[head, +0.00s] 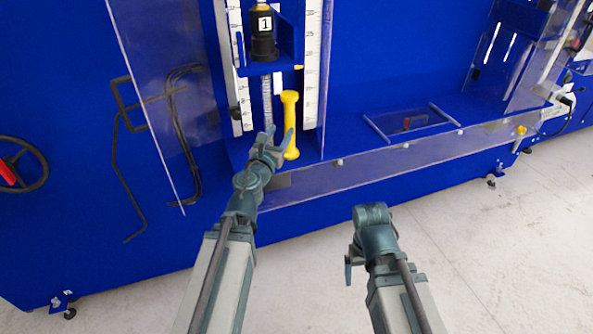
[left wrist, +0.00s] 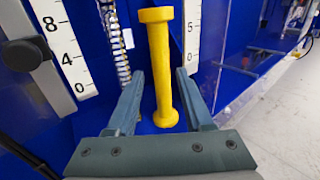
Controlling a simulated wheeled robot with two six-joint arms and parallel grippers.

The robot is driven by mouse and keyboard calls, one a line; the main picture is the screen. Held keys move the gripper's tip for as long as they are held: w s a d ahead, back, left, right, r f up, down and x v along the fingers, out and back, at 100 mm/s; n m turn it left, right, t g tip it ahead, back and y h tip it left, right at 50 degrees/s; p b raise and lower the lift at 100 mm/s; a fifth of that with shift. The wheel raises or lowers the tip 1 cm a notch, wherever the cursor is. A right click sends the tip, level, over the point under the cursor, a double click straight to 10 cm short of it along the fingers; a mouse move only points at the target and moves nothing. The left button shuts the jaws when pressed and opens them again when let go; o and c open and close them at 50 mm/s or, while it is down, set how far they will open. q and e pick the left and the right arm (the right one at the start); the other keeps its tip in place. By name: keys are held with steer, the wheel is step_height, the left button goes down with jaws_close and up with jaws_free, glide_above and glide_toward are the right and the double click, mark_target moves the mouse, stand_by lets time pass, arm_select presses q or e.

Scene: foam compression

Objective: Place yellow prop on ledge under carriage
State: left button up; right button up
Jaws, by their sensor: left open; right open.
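The yellow prop (head: 290,122) stands upright on the blue ledge (head: 308,152), under the blue carriage (head: 289,40). It is a rod with wider ends, and its top is just below the carriage. My left gripper (head: 279,135) is open at the prop's lower part. In the left wrist view the prop (left wrist: 161,70) stands between the two spread fingers (left wrist: 160,100), with visible gaps on both sides. My right gripper (head: 350,268) is low at the front, away from the ledge, its fingers partly hidden by its wrist.
A metal spring (head: 267,100) stands left of the prop, between white number scales (head: 312,60). A clear panel (head: 150,100) stands at left and a low clear guard (head: 400,165) runs along the front. A black cylinder marked 1 (head: 263,38) sits above the spring.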

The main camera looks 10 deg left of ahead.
arm_select(q)
steer(key=s+d+f+n+g+y, duration=0.1)
steer(key=s+f+n+g+y, duration=0.4)
steer(key=n, duration=0.7)
steer(key=s+d+f+n+g+y, duration=0.1)
steer(key=f+n+g, duration=0.2)
steer(key=f+n, duration=0.7)
steer(key=s+d+f+n+g+h, duration=0.2)
steer(key=s+d+f+n+g, duration=0.1)
steer(key=s+d+n+g, duration=0.2)
steer(key=s+d+f+n+g+h, duration=0.2)
steer(key=s+d+n+g, duration=0.3)
steer(key=s+d, duration=0.4)
steer(key=s+f, duration=0.1)
steer(key=s, duration=0.3)
steer(key=shift+s+d+f+n, duration=0.25)
steer(key=shift+d+f+n, duration=0.05)
steer(key=shift+d+f, duration=0.1)
